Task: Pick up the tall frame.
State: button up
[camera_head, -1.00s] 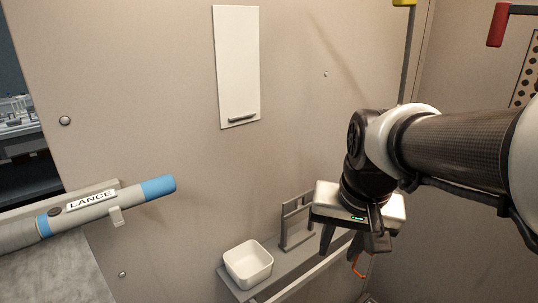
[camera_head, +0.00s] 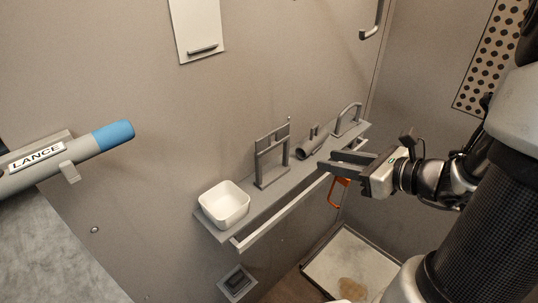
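The tall frame (camera_head: 272,158) is a grey upright frame with a crossbar and a thin post at its top right. It stands on the grey wall shelf, just right of the white bin. My gripper (camera_head: 324,162) is to the right of the frame, with its fingers pointing left towards it. The fingers are apart, and nothing shows between them. A clear gap separates the gripper from the frame. The gripper covers part of the shelf's front edge and rail.
The shelf (camera_head: 236,227) also holds a white bin (camera_head: 224,204), a grey tilted cylinder (camera_head: 309,144) and a grey arch (camera_head: 347,118). A rail (camera_head: 282,212) runs along its front; an orange hook (camera_head: 338,191) hangs below my gripper. A lance (camera_head: 75,156) is at left.

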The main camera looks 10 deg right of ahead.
jog(key=b, duration=0.2)
send_near(288, 153)
jog(key=x, duration=0.5)
jog(key=shift+w+d+f, duration=0.2)
jog(key=shift+d, duration=0.05)
jog(key=x, duration=0.2)
jog(key=b+x, duration=0.1)
jog(key=x, duration=0.2)
jog(key=shift+w+a, duration=0.1)
jog(key=shift+a, duration=0.4)
jog(key=shift+r, duration=0.1)
grip_shut()
